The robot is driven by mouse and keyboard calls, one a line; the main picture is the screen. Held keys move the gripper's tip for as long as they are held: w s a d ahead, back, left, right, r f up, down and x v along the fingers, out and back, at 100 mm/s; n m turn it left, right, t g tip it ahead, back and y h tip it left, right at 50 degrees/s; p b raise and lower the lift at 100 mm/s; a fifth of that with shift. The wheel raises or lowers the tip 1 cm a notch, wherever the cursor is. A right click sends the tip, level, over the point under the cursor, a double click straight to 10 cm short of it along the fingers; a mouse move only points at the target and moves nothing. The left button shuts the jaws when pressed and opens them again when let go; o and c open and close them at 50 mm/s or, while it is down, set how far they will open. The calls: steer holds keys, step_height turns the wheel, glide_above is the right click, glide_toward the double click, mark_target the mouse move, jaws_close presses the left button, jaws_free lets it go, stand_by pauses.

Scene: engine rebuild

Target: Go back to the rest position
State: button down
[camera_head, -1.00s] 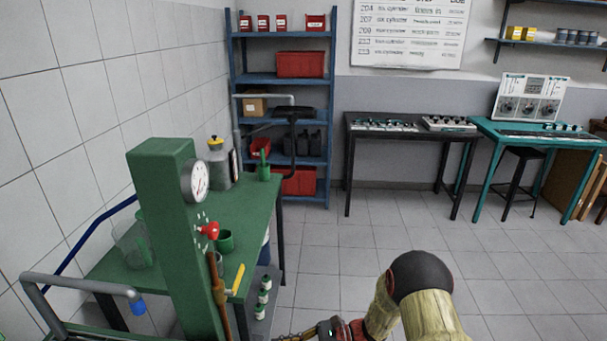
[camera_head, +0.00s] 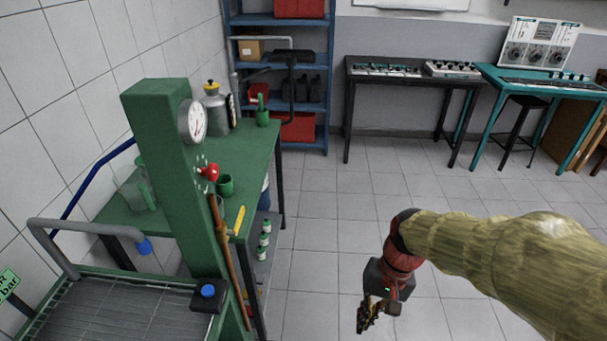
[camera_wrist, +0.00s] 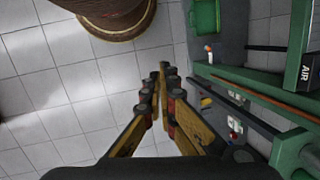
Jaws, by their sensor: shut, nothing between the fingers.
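My gripper (camera_head: 367,316) hangs below my bent arm over the bare floor, to the right of the green bench. It points down and holds nothing. In the wrist view my gripper (camera_wrist: 163,70) has its two yellow-and-black fingers together at the tips, with floor tiles beyond. The fingers touch nothing.
A green bench (camera_head: 255,160) with a gauge column (camera_head: 160,150) stands at left, holding a green cup (camera_head: 225,185) and a metal can (camera_head: 214,108). A grey slatted tray (camera_head: 110,310) is at lower left. A blue shelf (camera_head: 262,75) and tables stand behind. The middle floor is clear.

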steer(key=s+d+r+n+t+h, duration=0.1)
steer(key=s+d+r+t, duration=0.1)
steer(key=r, duration=0.5)
steer(key=s+d+r+n+t+h, duration=0.1)
steer(key=s+d+r+t, duration=0.2)
steer(key=r+t, duration=0.2)
step_height(320, 180, up, 3)
steer(key=shift+s+d+r, duration=0.1)
steer(key=shift+s+d, duration=0.05)
steer(key=shift+s, duration=0.2)
